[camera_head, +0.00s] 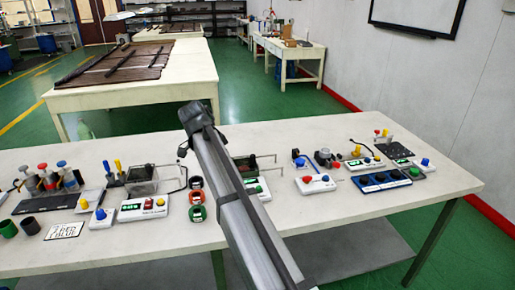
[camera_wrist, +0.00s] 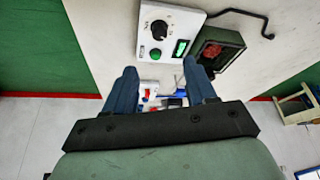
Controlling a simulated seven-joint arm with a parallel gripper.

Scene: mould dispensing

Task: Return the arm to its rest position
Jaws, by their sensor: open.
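My gripper (camera_wrist: 162,82) shows in the wrist view with its two blue-grey fingers apart and nothing held between them. Beyond the fingers is a white control box (camera_wrist: 176,17) with a black knob, a green button and a green display. A dark square mould box (camera_wrist: 216,52) with red material inside lies beside the right finger. In the head view my grey arm (camera_head: 233,190) reaches from the bottom edge up over the middle of the white table (camera_head: 330,215). The fingers cannot be made out there, and the arm hides part of the table.
Left on the table stand coloured-cap dispensers (camera_head: 50,180), dark cups (camera_head: 30,226), a label card (camera_head: 64,231) and stacked rings (camera_head: 197,198). Right are control boxes (camera_head: 316,184) and a blue tray (camera_head: 381,181). The table's front strip is mostly clear. Another table (camera_head: 130,95) stands behind.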

